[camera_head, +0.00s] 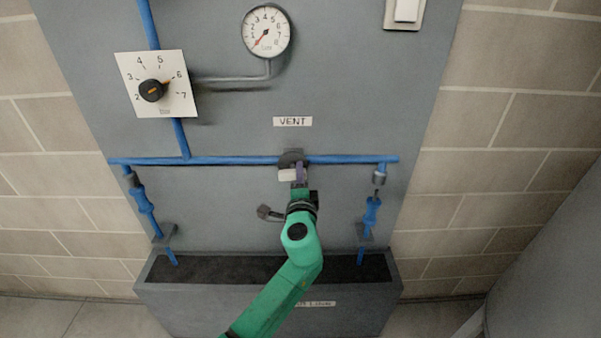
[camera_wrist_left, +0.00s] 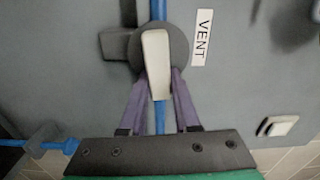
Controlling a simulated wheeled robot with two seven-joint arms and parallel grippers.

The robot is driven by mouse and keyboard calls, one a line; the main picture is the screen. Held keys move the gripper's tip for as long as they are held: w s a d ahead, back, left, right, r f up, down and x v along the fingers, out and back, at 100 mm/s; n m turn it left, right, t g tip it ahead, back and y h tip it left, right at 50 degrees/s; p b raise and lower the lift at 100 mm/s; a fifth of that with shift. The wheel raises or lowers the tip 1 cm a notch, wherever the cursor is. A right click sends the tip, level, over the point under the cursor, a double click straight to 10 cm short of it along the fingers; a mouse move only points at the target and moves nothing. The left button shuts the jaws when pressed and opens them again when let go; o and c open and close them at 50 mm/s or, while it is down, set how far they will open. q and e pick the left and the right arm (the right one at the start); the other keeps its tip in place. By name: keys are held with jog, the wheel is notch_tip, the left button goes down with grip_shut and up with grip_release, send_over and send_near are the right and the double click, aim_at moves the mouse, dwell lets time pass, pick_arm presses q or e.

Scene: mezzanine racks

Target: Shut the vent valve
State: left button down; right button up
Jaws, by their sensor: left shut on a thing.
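The vent valve (camera_head: 291,156) sits on the horizontal blue pipe, below the white VENT label (camera_head: 293,121). Its pale handle (camera_head: 288,175) shows at the valve, partly hidden by my gripper. In the left wrist view the pale handle (camera_wrist_left: 156,62) lies over a round dark valve body (camera_wrist_left: 178,40), in line with the blue pipe. My left gripper (camera_head: 300,174) is at the valve, and its purple fingers (camera_wrist_left: 158,82) are shut on the handle, one on each side. My right gripper is not in view.
A gauge (camera_head: 266,31) and a dial plate (camera_head: 156,84) are above on the grey panel. A white switch (camera_head: 405,10) is at the upper right. Blue drop pipes (camera_head: 371,215) stand either side, over a dark trough (camera_head: 267,295).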

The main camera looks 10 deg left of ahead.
pick_arm(q)
jog(key=shift+w+a+r+m, duration=0.1)
jog(key=shift+a+r+m, duration=0.1)
jog(key=shift+m, duration=0.3)
jog(key=c, duration=0.6)
grip_release()
jog(key=shift+c, duration=0.2)
jog(key=shift+w+a+f, duration=0.1)
jog(key=shift+w+f, duration=0.05)
jog(key=shift+f, duration=0.1)
jog(key=b+v, duration=0.2)
jog(key=v, duration=1.2)
jog(key=shift+s+b, duration=0.3)
jog(key=shift+f, duration=0.1)
